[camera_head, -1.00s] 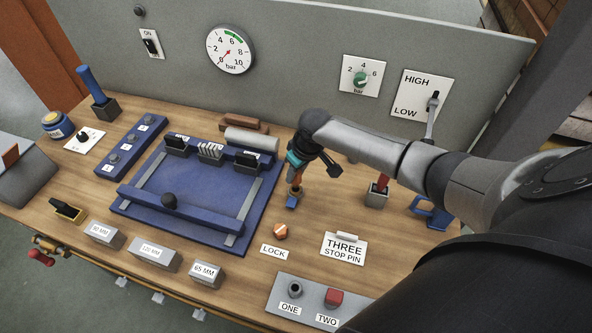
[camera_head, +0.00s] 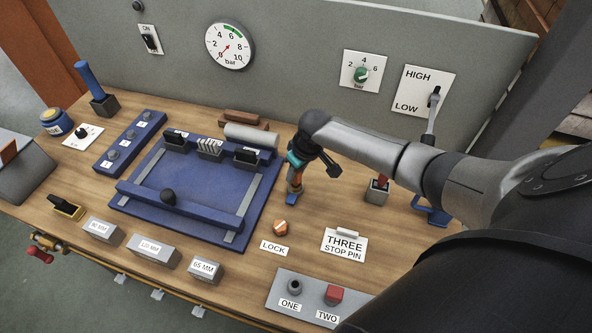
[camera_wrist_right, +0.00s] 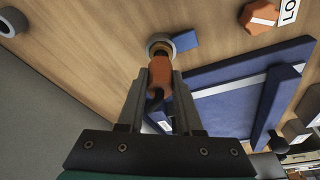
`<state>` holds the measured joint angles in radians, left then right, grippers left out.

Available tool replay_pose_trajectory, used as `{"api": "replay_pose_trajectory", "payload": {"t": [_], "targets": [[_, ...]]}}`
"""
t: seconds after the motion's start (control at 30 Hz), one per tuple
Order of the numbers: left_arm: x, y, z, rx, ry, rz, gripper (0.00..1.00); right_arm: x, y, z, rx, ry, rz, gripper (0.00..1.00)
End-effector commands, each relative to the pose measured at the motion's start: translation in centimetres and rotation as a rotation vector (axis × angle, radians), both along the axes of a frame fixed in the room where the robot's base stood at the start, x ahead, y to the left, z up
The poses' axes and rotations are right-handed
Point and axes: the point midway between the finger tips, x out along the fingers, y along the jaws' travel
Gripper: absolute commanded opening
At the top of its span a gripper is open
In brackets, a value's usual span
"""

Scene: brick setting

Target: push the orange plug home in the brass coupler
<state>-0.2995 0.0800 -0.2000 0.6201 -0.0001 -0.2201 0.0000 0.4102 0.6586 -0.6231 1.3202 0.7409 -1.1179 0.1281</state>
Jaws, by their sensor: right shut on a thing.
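My right gripper (camera_head: 297,174) points down at the table, right of the blue frame. In the right wrist view its fingers (camera_wrist_right: 163,95) are shut on the orange plug (camera_wrist_right: 160,75), which also shows in the head view (camera_head: 295,182). The plug's far end meets the round brass coupler (camera_wrist_right: 155,41), which has a blue piece (camera_wrist_right: 186,41) beside it. The plug looks lined up with the coupler's mouth and covers part of it. How deep it sits I cannot tell. In the head view the coupler is mostly hidden behind the gripper and plug. My left gripper is not in view.
The blue frame (camera_head: 160,211) lies left of the gripper. An orange knob (camera_head: 281,228) labelled LOCK and a THREE STOP PIN plate (camera_head: 344,252) are in front. A red-handled block (camera_head: 377,194) stands to the right. The grey panel (camera_head: 300,60) rises behind.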

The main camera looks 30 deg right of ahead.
Motion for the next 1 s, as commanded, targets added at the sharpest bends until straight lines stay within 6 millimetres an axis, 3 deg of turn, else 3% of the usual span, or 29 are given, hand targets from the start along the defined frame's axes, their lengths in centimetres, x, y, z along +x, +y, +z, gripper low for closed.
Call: {"api": "replay_pose_trajectory", "payload": {"t": [0.6, 0.63, 0.93, 1.0], "targets": [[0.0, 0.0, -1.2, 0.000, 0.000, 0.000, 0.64, 0.0, 0.0, -1.9, 0.000, 0.000, 0.000, 0.00], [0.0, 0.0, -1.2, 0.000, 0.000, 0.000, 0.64, 0.0, 0.0, -2.0, 0.000, -0.001, 0.000, 0.35], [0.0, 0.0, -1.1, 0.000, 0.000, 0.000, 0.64, 0.0, 0.0, -1.8, 0.000, 0.000, 0.000, 0.69], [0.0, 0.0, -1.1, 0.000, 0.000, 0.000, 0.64, 0.0, 0.0, -1.8, 0.000, 0.000, 0.000, 0.69]]}}
